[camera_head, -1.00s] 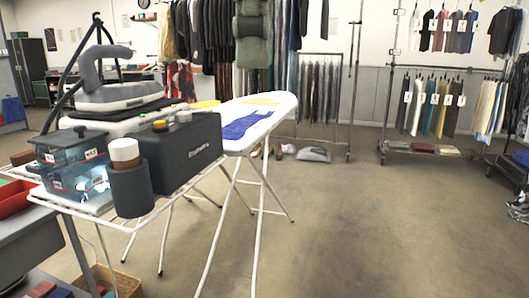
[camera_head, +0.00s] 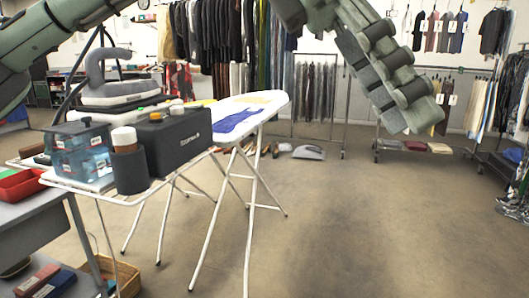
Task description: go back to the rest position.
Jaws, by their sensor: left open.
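My left arm (camera_head: 40,38) comes in at the upper left, leaves the frame at the top edge and shows again at the top middle. My left gripper (camera_head: 405,108) hangs at the upper right, tilted down and to the right, in front of the clothes racks. It is open, with nothing seen in it. It is well to the right of the ironing board and touches nothing that I can see. My right gripper is out of view.
The ironing board (camera_head: 268,107) stands at the left, with an iron (camera_head: 104,75), a black box (camera_head: 182,140), a blue tank (camera_head: 80,152) and a dark cup (camera_head: 129,171) on its near end. A red tray (camera_head: 18,186) lies on a grey table. The floor (camera_head: 370,220) at the right is clear.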

